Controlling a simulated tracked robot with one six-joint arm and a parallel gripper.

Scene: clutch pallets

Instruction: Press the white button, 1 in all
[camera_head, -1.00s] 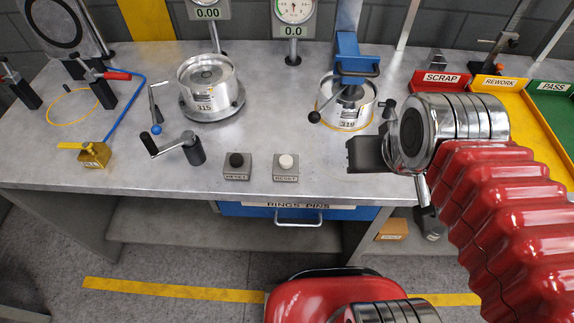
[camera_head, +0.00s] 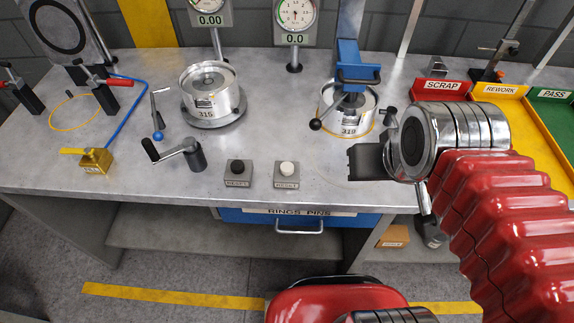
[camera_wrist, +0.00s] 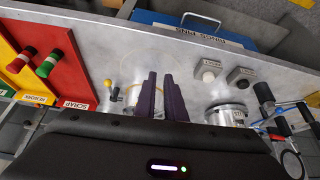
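The white button (camera_head: 287,168) is a round cap on a small grey labelled box near the front edge of the bench. It also shows in the wrist view (camera_wrist: 208,76), right of my fingers. A matching box with a black button (camera_head: 238,167) stands to its left. My gripper (camera_head: 352,159) is over the bench to the right of the white button and apart from it. In the wrist view my two dark fingers (camera_wrist: 160,75) are side by side with a narrow gap and nothing between them.
A crank handle (camera_head: 176,152) stands left of the buttons. Behind are a metal cylinder (camera_head: 209,92) on a round base and another cylinder (camera_head: 347,113) under a blue press (camera_head: 357,70). A red scrap tray (camera_head: 440,91) lies to the right. The bench around the buttons is clear.

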